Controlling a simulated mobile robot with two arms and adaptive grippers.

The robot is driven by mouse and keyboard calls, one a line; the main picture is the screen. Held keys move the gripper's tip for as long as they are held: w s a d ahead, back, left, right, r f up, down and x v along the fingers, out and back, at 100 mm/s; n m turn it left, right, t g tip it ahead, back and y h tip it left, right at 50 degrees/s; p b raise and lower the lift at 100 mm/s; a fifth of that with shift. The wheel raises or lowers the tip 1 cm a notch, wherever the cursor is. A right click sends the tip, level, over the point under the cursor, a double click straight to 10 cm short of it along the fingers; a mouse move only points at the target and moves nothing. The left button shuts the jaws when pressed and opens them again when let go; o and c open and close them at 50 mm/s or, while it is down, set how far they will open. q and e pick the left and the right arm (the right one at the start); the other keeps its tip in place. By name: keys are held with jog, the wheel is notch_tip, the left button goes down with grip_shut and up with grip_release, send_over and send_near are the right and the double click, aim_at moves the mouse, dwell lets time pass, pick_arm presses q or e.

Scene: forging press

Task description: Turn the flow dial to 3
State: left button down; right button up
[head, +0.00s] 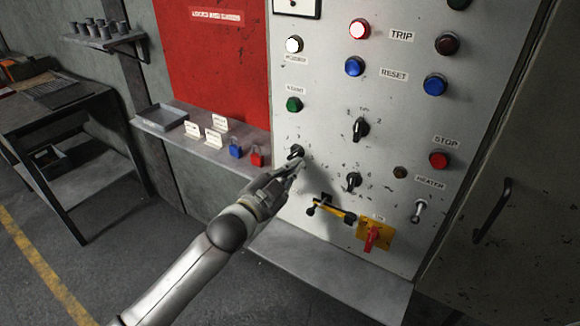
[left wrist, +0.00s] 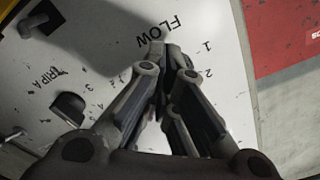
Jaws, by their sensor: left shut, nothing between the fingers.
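The flow dial (head: 296,152) is a small black knob near the left edge of the grey panel in the head view. My left gripper (head: 292,169) reaches up to it from below; its fingers are shut with nothing held. The tips overlap the dial's lower edge; I cannot tell whether they touch. In the left wrist view, my left gripper (left wrist: 163,62) covers the dial, hiding its pointer. The FLOW label (left wrist: 160,34) appears upside down beyond the fingertips, with numbers 1 and 2 to its right. My right gripper is out of view.
Black selectors (head: 361,128) and (head: 353,181) stand right of the dial. A yellow-and-black handle (head: 336,210) and a red switch on a yellow plate (head: 373,237) are below. A shelf (head: 185,147) with padlocks and tags juts out left of the panel.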

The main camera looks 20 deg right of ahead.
pick_arm(q)
jog(key=p+v, duration=0.5)
jog(key=v, duration=0.3)
jog(key=shift+s+d+f, duration=0.15)
jog(key=shift+s+d, duration=0.05)
jog(key=shift+s, duration=0.1)
dwell(0.3)
